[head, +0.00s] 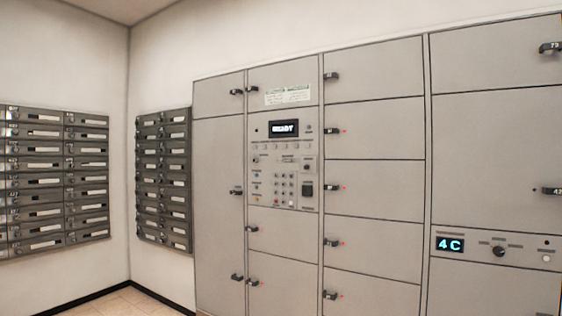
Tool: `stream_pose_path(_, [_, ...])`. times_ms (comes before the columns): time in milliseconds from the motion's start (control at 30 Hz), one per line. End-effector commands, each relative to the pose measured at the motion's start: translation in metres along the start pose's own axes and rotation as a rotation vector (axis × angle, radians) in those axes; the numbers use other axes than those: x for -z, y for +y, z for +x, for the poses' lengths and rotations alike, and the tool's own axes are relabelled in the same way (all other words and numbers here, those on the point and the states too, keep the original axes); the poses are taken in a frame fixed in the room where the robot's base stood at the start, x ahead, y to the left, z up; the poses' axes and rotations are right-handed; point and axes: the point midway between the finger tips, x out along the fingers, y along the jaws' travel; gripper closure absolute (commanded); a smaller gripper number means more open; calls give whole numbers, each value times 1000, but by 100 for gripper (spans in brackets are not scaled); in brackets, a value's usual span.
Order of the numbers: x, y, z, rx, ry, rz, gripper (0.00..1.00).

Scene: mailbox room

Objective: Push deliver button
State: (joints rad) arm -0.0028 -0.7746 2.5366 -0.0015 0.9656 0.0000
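A control panel (287,170) is set into the grey locker wall, left of the picture's middle. Its small dark display (284,128) appears to read "READY". Below the display is a row of small buttons (283,147), and lower down a keypad (285,185) with several small keys. The button labels are too small to read, so I cannot tell which one is the deliver button. My gripper is not in view.
Grey locker doors (375,130) with dark handles surround the panel. A unit at the right has a display reading "4C" (450,244) and a dark knob (498,251). Mailboxes (55,180) line the left walls. Some tiled floor (130,302) shows at lower left.

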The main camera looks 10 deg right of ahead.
Motion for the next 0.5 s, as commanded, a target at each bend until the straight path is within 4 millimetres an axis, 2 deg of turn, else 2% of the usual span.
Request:
stream_pose_path(33, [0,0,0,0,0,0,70])
stream_pose_path(167, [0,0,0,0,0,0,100])
stream_pose_path(500, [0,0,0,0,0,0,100])
